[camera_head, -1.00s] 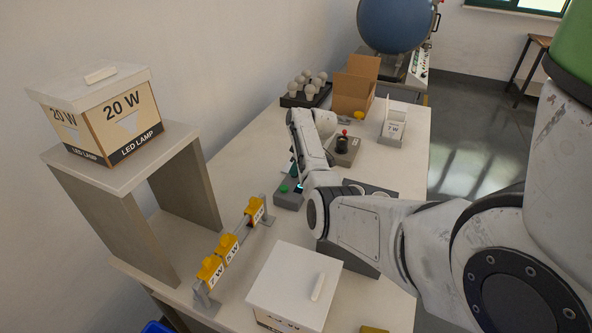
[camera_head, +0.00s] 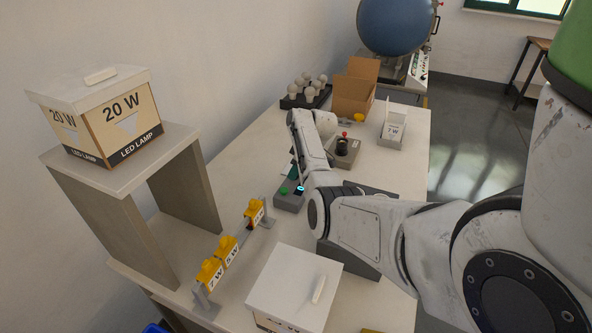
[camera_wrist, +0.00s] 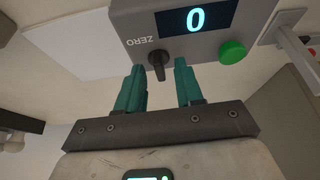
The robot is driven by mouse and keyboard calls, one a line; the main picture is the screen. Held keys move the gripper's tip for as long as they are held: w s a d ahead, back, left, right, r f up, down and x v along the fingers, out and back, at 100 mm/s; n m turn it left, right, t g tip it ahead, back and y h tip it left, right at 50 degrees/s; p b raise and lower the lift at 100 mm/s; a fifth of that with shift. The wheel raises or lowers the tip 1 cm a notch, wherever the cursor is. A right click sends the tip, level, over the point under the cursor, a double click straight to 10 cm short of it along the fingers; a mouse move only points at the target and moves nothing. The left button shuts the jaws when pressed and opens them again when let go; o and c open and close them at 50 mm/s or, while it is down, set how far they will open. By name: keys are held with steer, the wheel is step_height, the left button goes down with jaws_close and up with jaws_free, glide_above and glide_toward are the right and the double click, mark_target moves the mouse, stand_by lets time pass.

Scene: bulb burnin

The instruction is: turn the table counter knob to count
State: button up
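The table counter (camera_head: 288,203) is a grey box on the table, with a lit blue display and a green button. In the wrist view the counter (camera_wrist: 190,44) fills the top; its display (camera_wrist: 196,19) reads 0. A black knob (camera_wrist: 157,62) sits by the upside-down word ZERO. No count label is visible. My gripper (camera_wrist: 160,74) has teal fingers, open, with tips just below the counter's edge. The knob shows between the tips, nearer the left finger; I cannot tell whether they touch. In the head view my arm mostly hides the gripper.
A grey box with a red-topped lever (camera_head: 344,147), an open cardboard box (camera_head: 354,92) and a tray of bulbs (camera_head: 304,98) stand beyond. Yellow sockets on a rail (camera_head: 229,247) and a white lidded box (camera_head: 294,287) are nearer. Bare table lies left of the counter.

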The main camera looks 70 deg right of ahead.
steer(key=v, duration=1)
steer(key=shift+r, duration=0.4)
steer(key=shift+s, duration=0.1)
stand_by(0.3)
